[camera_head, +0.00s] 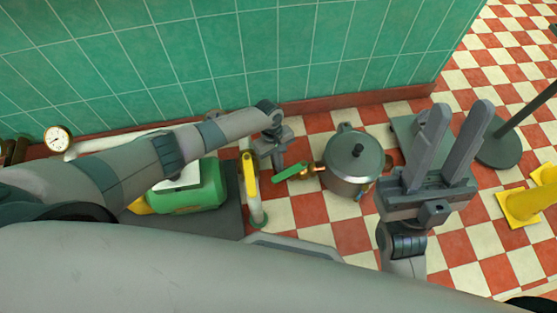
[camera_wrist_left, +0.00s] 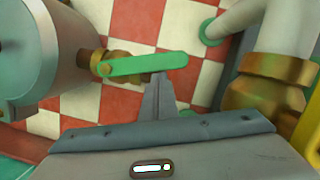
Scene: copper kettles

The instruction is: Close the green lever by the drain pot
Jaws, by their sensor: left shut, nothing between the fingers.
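The drain pot (camera_head: 353,160) is a grey lidded metal pot standing on the checkered floor. A brass valve with a green lever (camera_head: 290,172) sticks out from its left side. The lever points left, away from the pot, roughly in line with the brass fitting. In the left wrist view the lever (camera_wrist_left: 150,65) runs across above my fingers, its pivot at the brass valve (camera_wrist_left: 110,67). My left gripper (camera_head: 279,164) is shut and empty, its fingertips (camera_wrist_left: 159,82) right by the lever; I cannot tell whether they touch. My right gripper (camera_head: 457,125) is open and empty, right of the pot.
A white pipe with a yellow lever (camera_head: 250,175) stands left of the green lever. A green box (camera_head: 195,190) is further left, near a gauge (camera_head: 58,138). A green tiled wall (camera_head: 250,50) is behind. Yellow cones (camera_head: 525,205) stand at the right.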

